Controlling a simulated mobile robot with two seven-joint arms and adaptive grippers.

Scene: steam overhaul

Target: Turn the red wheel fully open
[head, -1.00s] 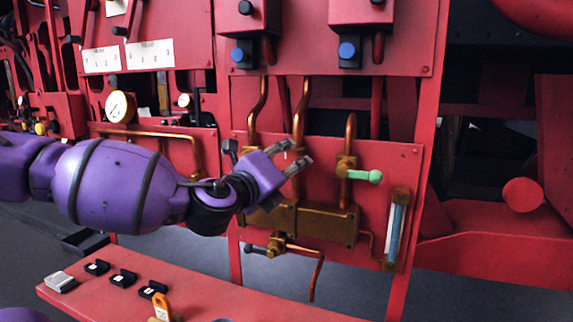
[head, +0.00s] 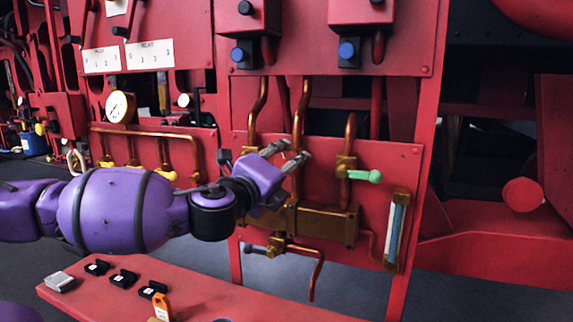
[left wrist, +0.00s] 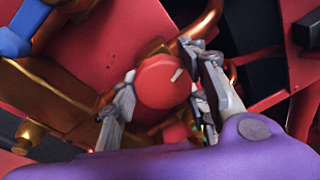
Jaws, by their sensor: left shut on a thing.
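The red wheel (left wrist: 158,84) shows in the left wrist view as a round red knob with a short white mark on its face. My left gripper (left wrist: 163,70) has one finger on each side of it and is shut on it. In the head view my left gripper (head: 290,155) is at the pipes on the red panel, and I cannot make out the wheel there behind the fingers. My right gripper is not in view.
A green lever (head: 362,175) and a sight glass (head: 396,232) are to the right of the gripper. A brass block (head: 325,222) sits below it. Copper pipes (head: 301,105) rise close by. A red bench (head: 210,295) with small items is in front.

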